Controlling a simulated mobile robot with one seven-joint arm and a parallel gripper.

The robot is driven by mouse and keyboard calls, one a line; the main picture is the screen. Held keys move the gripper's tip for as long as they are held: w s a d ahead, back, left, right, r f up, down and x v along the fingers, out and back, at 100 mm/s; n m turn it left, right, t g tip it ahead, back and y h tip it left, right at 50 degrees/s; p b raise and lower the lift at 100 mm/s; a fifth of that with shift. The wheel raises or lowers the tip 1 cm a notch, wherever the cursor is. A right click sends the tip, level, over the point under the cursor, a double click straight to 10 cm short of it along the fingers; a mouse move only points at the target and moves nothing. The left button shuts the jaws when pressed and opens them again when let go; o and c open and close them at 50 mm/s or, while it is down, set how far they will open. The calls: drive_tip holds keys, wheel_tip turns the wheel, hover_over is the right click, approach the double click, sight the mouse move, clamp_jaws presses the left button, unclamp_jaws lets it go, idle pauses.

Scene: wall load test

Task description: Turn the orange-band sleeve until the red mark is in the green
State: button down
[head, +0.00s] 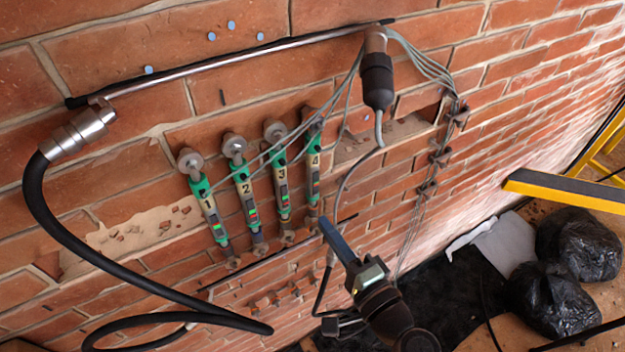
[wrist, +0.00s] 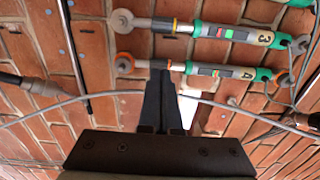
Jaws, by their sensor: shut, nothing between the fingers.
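Gauge 4 (head: 314,165) is one of several green tubes numbered 1 to 4 on the brick wall. In the wrist view gauge 4 (wrist: 232,71) lies across the picture, with a dark window of small coloured patches too small to read surely. An orange ring (wrist: 124,63) is at its left end, and an orange band (wrist: 168,64) shows on its grey sleeve (wrist: 143,63). My gripper (head: 324,222) is shut and empty, close to gauge 4's lower end; contact cannot be told. In the wrist view its fingertips (wrist: 160,76) partly overlap the sleeve.
Gauge 3 (head: 281,170) stands close beside gauge 4. Thin grey cables (head: 350,85) cross near the gauges. A thick black hose (head: 110,270) hangs at left, and a metal bar (head: 240,60) runs above. Black bags (head: 555,300) and a yellow beam (head: 570,192) are at right.

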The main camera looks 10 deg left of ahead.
drive_tip(key=v, duration=0.6)
drive_tip(key=shift+s+d, duration=0.15)
idle(0.5)
